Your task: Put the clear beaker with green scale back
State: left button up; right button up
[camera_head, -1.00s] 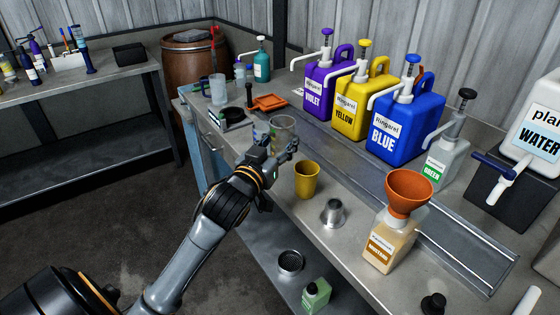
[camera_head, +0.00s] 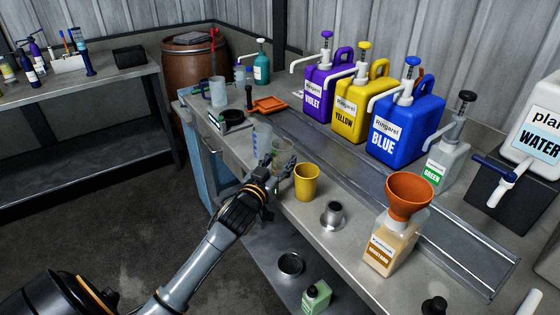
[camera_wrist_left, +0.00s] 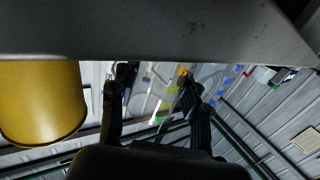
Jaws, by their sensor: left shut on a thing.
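My left gripper (camera_head: 277,174) is shut on a clear beaker (camera_head: 284,150) with a faint greenish tint. The beaker looks upright at the near edge of the workbench. I cannot tell whether its base touches the top. In the left wrist view, the clear beaker (camera_wrist_left: 165,95) shows between the two fingers, with green and yellow marks on it. A second clear beaker with a blue scale (camera_head: 262,138) stands just behind and left of it. A yellow cup (camera_head: 306,184) stands close to its right; it also shows in the left wrist view (camera_wrist_left: 40,105). My right gripper is not in view.
A metal cup (camera_head: 333,215) and a bottle with an orange funnel (camera_head: 410,195) stand to the right. Violet (camera_head: 318,92), yellow (camera_head: 352,112) and blue (camera_head: 400,130) dispensers line the back. A scale (camera_head: 230,120) and an orange tray (camera_head: 268,104) lie farther left.

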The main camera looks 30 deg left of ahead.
pick_arm(q)
jog(key=o, duration=0.7)
jog(key=shift+f, duration=0.15)
jog(key=shift+c, duration=0.2)
jog(key=o, duration=0.4)
jog(key=shift+o, duration=0.2)
jog(key=shift+s+r, duration=0.1)
jog(key=shift+r, duration=0.15)
jog(key=s+d+b, duration=0.1)
jog(key=s, duration=1)
jog(key=shift+s+d, duration=0.35)
jog(key=shift+s, duration=0.05)
jog(key=shift+f, duration=0.1)
